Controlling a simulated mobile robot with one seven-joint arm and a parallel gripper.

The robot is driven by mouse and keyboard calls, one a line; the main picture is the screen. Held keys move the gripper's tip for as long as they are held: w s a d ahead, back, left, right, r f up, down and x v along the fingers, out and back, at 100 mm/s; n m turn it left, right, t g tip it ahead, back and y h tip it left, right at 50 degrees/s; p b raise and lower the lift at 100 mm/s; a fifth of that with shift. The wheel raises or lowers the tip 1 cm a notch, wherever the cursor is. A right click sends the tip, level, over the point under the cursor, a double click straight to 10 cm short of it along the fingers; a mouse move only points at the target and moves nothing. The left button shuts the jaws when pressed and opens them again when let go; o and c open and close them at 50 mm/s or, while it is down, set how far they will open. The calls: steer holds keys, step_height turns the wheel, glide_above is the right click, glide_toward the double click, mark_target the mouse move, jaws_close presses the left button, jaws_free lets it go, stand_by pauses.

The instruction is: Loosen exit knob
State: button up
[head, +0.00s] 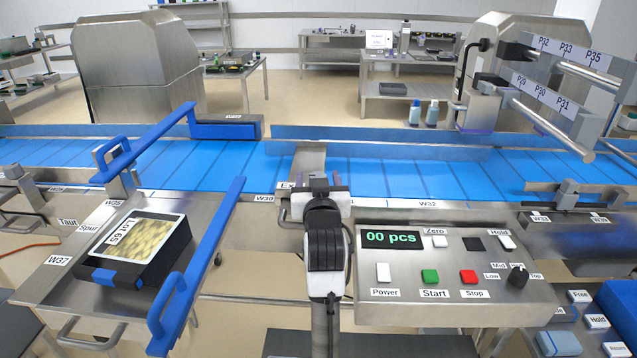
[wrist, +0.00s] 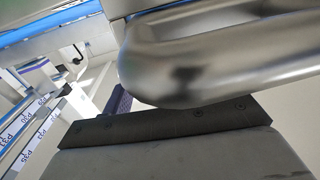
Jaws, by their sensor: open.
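A label beginning "EX" (head: 286,187) shows at the front edge of the blue conveyor in the head view, its right part hidden behind my gripper (head: 318,186). No exit knob shows clearly in the head view; my gripper and wrist cover the spot beside the label. My gripper is open at the conveyor's front rail. In the wrist view a rounded, shiny metal bar (wrist: 190,70) is very close, above a dark finger pad (wrist: 160,122) of my gripper. I cannot tell whether the bar is part of the knob or whether the finger touches it.
A control panel (head: 455,325) with buttons and a dial stands just right of my arm. The blue conveyor (head: 400,180) runs across behind my gripper.

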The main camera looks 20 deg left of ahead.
steer(key=shift+s+d, duration=0.25)
steer(key=shift+s, duration=0.3)
steer(key=p+v, duration=0.1)
steer(key=v, duration=0.9)
steer(key=shift+r+p, duration=0.25)
steer(key=shift+p, duration=0.15)
steer(key=shift+s+p, duration=0.2)
steer(key=shift+p, duration=0.4)
steer(key=p+v, duration=0.2)
steer(key=p, duration=0.4)
steer(key=shift+f, duration=0.2)
steer(key=shift+s, duration=0.1)
